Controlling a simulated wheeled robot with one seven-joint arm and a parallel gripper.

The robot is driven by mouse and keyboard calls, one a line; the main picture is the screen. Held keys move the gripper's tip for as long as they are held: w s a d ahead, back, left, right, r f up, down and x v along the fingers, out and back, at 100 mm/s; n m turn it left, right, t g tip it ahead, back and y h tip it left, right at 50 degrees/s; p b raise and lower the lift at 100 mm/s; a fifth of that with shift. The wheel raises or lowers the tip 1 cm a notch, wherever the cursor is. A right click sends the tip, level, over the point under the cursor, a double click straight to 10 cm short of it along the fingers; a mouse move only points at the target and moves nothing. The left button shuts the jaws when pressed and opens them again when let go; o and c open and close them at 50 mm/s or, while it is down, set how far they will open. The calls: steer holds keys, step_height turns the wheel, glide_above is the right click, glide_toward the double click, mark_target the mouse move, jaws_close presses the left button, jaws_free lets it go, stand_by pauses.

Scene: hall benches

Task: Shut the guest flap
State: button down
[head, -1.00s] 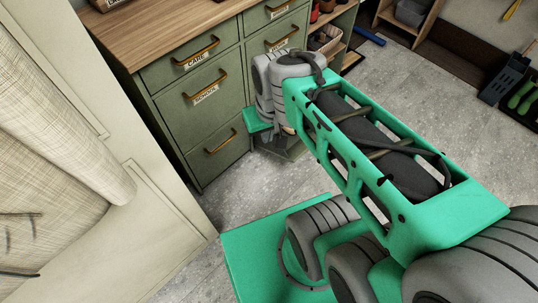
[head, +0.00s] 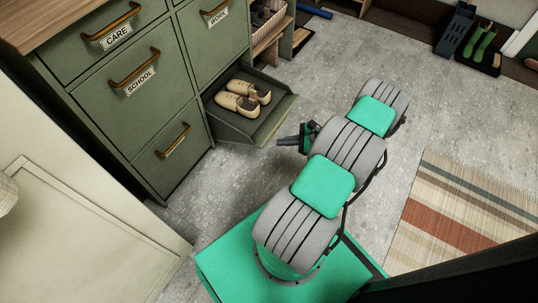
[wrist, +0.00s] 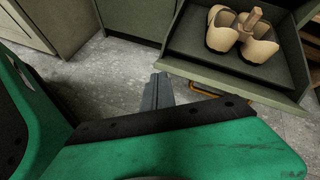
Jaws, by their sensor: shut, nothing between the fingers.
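An open tilt-out flap (head: 243,133) sticks out low from the green cabinet's right column, with a pair of beige shoes (head: 242,98) lying in it. It is likely the guest flap, but I can read no label on it. In the wrist view the flap (wrist: 188,60) shows at upper right, with a brass handle (wrist: 203,91) on its outer face below the front edge. My gripper (head: 281,142) is shut and empty, just right of the flap's front edge in the head view. In the wrist view its fingertips (wrist: 158,80) point toward the flap's near corner; contact cannot be told.
Shut fronts labelled CARE (head: 117,34) and SCHOOL (head: 139,82) sit left of the flap, with WORK (head: 215,17) above it. A cream panel (head: 90,230) stands at left. A striped rug (head: 450,215) lies at right.

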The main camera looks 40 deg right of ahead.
steer(key=s+f+m+t+h+b, duration=0.2)
steer(key=s+f+m+t, duration=0.25)
steer(key=f+m, duration=0.35)
steer(key=w+a+n+b, duration=0.1)
steer(key=w+a+b, duration=0.1)
steer(key=w, duration=0.8)
steer(key=shift+a, duration=0.55)
